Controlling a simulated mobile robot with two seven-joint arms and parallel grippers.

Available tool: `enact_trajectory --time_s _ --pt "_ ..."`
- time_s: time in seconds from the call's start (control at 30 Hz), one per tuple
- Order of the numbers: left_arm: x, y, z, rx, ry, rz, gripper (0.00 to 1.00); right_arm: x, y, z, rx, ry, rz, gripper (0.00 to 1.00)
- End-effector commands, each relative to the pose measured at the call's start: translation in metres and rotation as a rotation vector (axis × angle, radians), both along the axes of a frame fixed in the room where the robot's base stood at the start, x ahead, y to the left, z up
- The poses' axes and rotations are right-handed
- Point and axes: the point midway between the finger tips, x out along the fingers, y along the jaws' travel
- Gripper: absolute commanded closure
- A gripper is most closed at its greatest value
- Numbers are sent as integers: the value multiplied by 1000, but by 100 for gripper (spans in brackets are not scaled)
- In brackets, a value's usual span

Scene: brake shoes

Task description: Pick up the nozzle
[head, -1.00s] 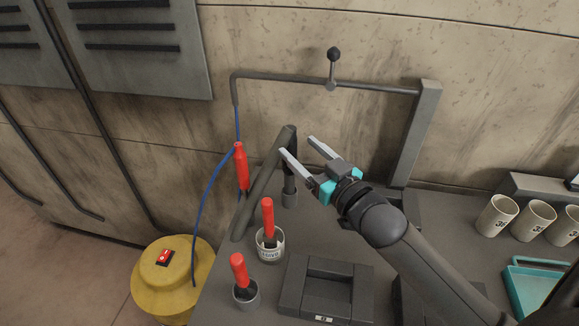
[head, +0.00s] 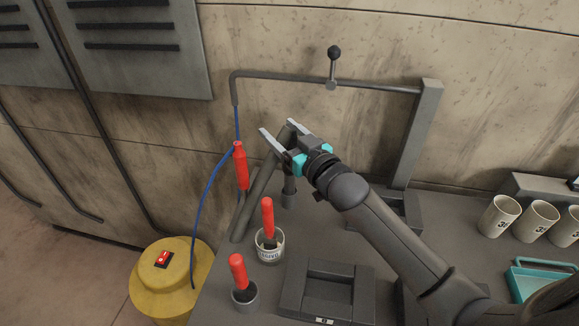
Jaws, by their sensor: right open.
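The nozzle looks to be the red piece (head: 241,166) with a blue hose, hanging at the left edge of the bench below the bent pipe. My right gripper (head: 277,129) is open and empty, up and to the right of the red nozzle and apart from it. Its fingers point up and left, in front of the dark slanted bar. My left gripper is not in view.
A dark slanted bar (head: 262,190) stands close to the nozzle. Two red-handled tools stand in a labelled cup (head: 270,252) and a grey cup (head: 245,299). A yellow drum (head: 165,292) with a red switch is at lower left. White cups (head: 499,216) stand at right.

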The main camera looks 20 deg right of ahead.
Motion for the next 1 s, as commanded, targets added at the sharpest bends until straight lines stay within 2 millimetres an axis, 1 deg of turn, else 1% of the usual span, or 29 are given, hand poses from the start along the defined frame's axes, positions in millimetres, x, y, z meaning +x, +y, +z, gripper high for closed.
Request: enact_trajectory --time_s 0.2,0.23,0.87,1.0 --pt "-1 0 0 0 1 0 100 0 0 0 0 1 0 27" --pt "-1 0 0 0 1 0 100 0 0 0 0 1 0 29" --pt "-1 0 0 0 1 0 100 0 0 0 0 1 0 100" --pt "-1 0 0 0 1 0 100 0 0 0 0 0 0 100"
